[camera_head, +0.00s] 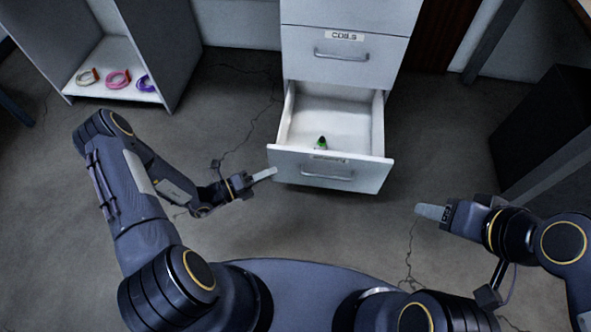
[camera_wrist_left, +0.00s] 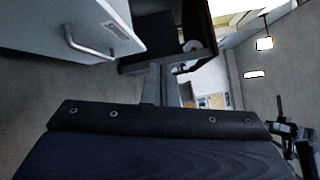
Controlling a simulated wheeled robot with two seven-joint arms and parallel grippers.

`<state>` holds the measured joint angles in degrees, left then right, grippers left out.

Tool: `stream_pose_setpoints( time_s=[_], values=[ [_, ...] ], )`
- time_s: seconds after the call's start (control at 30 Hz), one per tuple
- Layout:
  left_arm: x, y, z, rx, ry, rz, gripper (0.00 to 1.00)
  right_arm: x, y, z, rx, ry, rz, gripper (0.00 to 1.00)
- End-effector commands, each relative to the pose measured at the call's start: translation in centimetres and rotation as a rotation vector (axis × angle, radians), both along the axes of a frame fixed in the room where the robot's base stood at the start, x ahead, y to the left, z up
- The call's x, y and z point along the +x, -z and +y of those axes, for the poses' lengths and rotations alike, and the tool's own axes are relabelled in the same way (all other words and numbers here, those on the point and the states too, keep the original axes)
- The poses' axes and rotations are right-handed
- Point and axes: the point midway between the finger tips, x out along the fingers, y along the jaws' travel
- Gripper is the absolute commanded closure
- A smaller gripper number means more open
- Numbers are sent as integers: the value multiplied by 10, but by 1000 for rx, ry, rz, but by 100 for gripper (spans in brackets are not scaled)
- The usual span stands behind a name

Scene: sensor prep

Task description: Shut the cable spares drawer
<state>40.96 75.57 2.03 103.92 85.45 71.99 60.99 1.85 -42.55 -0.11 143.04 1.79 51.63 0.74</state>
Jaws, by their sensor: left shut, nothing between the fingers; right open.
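The cable spares drawer (camera_head: 297,168) is the low drawer of a white cabinet, and it is pulled open. A small black and green item (camera_head: 321,143) lies inside it near the front. Its front has a bar handle (camera_head: 327,177) and a label too small to read. My left gripper (camera_head: 274,173) is shut and empty, with its tip close to the left edge of the drawer front; I cannot tell whether they touch. The left wrist view shows a white front with a handle (camera_wrist_left: 88,46). My right gripper (camera_head: 420,211) is open and empty, right of the drawer and apart from it.
A closed drawer labelled like "COILS" (camera_head: 345,62) is above the open one. An open shelf (camera_head: 118,93) with several coloured coils stands at the left. A dark box-like unit (camera_head: 545,130) stands at the right. The floor before the drawer is clear apart from thin crack-like lines.

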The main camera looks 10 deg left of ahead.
Motion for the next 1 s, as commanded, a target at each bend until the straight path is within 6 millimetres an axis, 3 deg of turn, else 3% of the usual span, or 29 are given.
stream_pose_setpoints(
  time_s=[0.03, 0.1, 0.23, 0.47, 0.87, 1.0],
  values=[
    [-4, 38, -3, -60, -51, 75, 100, 0, 18, 0, 0, 0, 0, 50],
    [-6, 65, -5, -123, -110, 153, 100, 0, 25, 0, 0, 0, 0, 50],
    [-9, 90, -8, -188, -171, 234, 100, 0, 30, 0, 0, 0, 0, 50],
    [4, 94, -22, -200, -181, 247, 100, 0, 35, 0, 0, 0, -1, 50],
    [61, 95, -81, -197, -176, 244, 100, 0, 58, 0, 0, 0, 0, 50],
    [84, 95, -79, -195, -180, 242, 100, 0, 67, 0, 0, 0, 0, 50]
  ],
)
